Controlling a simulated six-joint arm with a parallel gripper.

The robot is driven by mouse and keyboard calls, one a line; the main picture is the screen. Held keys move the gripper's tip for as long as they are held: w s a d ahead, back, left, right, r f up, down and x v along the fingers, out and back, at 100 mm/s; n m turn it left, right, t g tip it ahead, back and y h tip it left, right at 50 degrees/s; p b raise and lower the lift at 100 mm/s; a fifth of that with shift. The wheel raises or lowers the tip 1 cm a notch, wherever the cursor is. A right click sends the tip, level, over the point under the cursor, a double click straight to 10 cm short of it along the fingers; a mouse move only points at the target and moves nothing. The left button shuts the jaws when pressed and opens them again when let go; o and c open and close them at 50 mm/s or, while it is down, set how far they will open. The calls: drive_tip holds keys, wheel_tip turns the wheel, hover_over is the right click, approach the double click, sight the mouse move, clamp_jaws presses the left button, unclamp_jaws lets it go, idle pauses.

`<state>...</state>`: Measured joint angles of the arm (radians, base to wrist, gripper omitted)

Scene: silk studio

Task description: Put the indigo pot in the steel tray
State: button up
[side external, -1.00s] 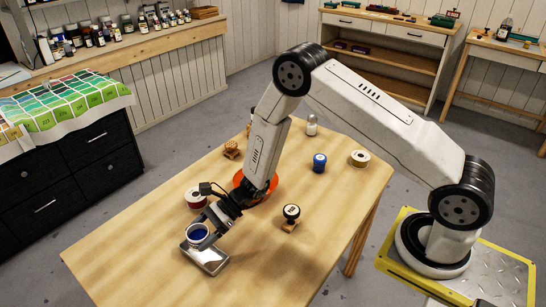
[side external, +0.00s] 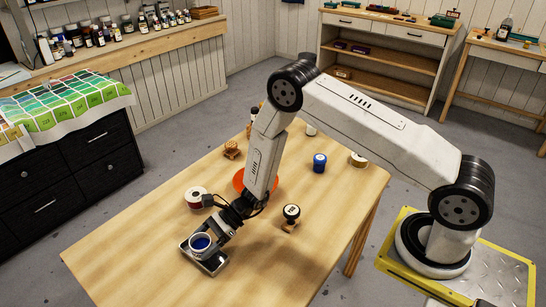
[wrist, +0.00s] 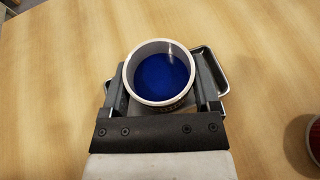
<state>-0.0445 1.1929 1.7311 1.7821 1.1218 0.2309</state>
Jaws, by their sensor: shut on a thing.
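The indigo pot is a white-rimmed round pot of deep blue, seen from the side (side external: 200,242) and from above in the wrist view (wrist: 161,76). My gripper (side external: 204,248) is shut on it, one finger on each side, and holds it upright. The steel tray (side external: 214,268) is a small shallow metal tray under the pot; its rim shows past the fingers in the wrist view (wrist: 222,72). The pot is over the tray. Its base is hidden, so I cannot tell whether it touches the tray floor.
An orange bowl (side external: 239,181) is partly hidden by my arm. The front of the wooden table (side external: 150,262) is clear.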

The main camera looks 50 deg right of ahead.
drive_tip(key=o, duration=1.1)
drive_tip(key=shift+f, duration=0.1)
drive_tip(key=shift+r, duration=0.5)
drive_tip(key=v, duration=1.2)
drive_tip(key=shift+f, duration=0.1)
drive_tip(key=shift+s, duration=0.1)
